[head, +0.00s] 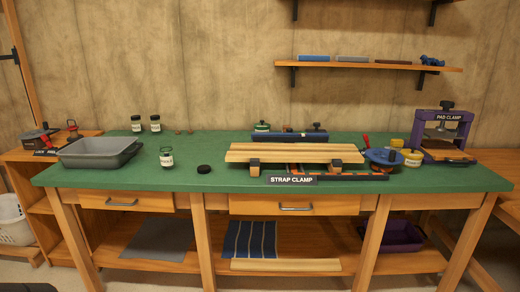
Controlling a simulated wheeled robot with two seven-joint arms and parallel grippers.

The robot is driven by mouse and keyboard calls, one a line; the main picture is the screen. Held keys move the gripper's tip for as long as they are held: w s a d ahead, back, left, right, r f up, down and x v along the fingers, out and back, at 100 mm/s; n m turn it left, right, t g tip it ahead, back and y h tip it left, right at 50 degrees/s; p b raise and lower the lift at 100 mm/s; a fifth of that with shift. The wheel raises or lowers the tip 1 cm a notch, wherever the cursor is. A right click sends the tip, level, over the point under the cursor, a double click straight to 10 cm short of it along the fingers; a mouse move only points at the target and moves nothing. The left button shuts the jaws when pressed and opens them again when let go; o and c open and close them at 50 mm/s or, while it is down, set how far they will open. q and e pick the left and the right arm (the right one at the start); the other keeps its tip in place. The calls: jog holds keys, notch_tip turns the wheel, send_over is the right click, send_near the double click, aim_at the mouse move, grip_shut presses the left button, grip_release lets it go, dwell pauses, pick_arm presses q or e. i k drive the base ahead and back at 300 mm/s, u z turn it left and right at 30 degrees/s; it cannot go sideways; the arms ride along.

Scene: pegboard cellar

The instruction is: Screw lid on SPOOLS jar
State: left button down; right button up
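A small clear jar (166,158) with a white label stands upright on the green bench top, left of centre. It shows no black lid on top, and its label is too small to read. A round black lid (204,169) lies flat on the bench to the right of this jar, apart from it. Two more labelled jars with black lids, one on the left (136,124) and one on the right (155,124), stand farther back. I cannot read which jar is SPOOLS. Neither of my grippers is in view.
A grey tray (97,153) sits left of the jar. Wooden boards (295,153) with a strap clamp label (291,179) lie to the right. A purple pad clamp (441,132) stands at the far right. The bench around the jar and lid is clear.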

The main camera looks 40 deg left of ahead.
aim_at(167, 154)
jog(key=u, duration=1.95)
